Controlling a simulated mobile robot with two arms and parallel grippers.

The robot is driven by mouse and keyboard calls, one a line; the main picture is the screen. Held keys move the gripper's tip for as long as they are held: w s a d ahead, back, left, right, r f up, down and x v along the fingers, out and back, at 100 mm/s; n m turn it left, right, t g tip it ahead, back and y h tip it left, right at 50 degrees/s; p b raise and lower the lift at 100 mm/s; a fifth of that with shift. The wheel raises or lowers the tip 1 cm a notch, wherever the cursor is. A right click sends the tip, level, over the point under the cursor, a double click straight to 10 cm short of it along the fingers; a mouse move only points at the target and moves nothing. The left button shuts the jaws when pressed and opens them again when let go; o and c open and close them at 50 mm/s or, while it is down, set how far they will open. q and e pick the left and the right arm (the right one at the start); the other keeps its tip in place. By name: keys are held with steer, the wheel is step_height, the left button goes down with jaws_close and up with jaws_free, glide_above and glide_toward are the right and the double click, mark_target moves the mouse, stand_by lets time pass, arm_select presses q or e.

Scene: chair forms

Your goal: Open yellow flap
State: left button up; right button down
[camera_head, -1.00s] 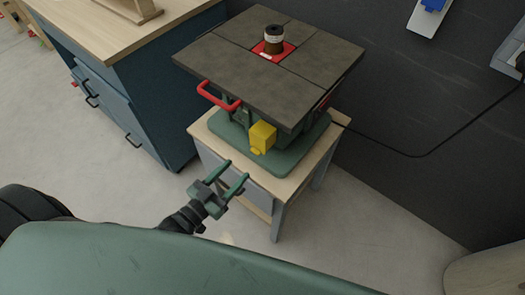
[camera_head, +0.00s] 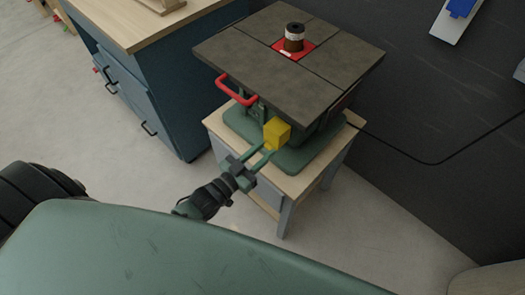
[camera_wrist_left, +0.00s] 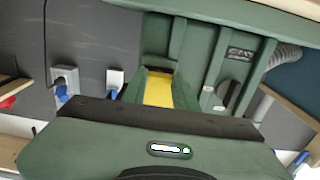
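The yellow flap (camera_head: 278,133) is a small box-like piece low on the front of the green table machine. My left gripper (camera_head: 268,149) is just in front of it, with its two green fingers pointing at it and their tips at its lower front. The fingers are apart. Whether they touch the flap cannot be told. In the left wrist view the yellow flap (camera_wrist_left: 158,89) shows between green finger parts, above my gripper body, which hides its lower part. My right gripper is not in view.
The machine's dark tabletop (camera_head: 290,55) overhangs the flap. A red handle (camera_head: 236,91) sticks out to its left. The machine stands on a wooden stand (camera_head: 285,185). A blue cabinet (camera_head: 165,95) is at the left. The floor in front is clear.

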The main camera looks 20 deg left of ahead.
arm_select(q)
jaws_close()
stand_by(0.5)
stand_by(0.6)
